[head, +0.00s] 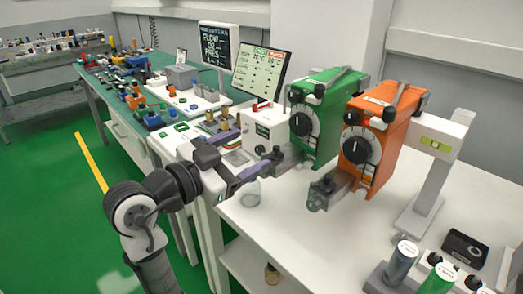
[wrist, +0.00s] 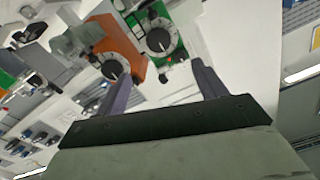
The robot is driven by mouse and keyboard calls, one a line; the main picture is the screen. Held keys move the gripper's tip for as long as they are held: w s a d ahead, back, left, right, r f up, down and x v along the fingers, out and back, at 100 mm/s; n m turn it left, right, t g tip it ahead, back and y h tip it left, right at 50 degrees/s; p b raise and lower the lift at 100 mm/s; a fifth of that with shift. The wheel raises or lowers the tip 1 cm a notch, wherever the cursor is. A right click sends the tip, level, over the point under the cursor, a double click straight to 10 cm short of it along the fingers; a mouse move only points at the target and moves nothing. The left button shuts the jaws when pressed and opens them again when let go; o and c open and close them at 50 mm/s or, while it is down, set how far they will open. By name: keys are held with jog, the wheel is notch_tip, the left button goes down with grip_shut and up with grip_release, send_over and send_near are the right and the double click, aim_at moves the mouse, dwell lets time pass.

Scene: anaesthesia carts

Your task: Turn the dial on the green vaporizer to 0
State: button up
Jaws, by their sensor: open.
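The green vaporizer (head: 326,112) stands at the back of the white bench in the head view, left of the orange vaporizer (head: 392,132). Its dial (head: 300,124) has a black knob on a pale scale ring; I cannot read the setting. In the wrist view the green vaporizer's dial (wrist: 158,40) lies ahead, between and beyond my fingertips. The orange vaporizer's dial (wrist: 113,68) is beside my left finger there. My gripper (head: 250,150) is open and empty, left of the green vaporizer and apart from its dial. A small red spot shows near the green dial in the wrist view.
Grey metal fittings (head: 335,187) jut out below the vaporizers. A clear jar (head: 251,194) stands on the bench below my gripper. A white box (head: 265,128) and an upright chart (head: 262,75) are behind. Canisters (head: 402,262) stand front right. The bench's middle is clear.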

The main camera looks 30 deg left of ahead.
jog(key=m+b, duration=0.4)
jog(key=b, duration=0.1)
jog(key=m+b, duration=0.5)
jog(key=b, duration=0.1)
jog(key=d+f+m+b, duration=0.1)
jog(key=m+b, duration=0.3)
jog(key=b, duration=0.1)
jog(key=shift+t+b, duration=0.3)
jog(key=shift+b, duration=0.1)
jog(key=shift+s+r, duration=0.1)
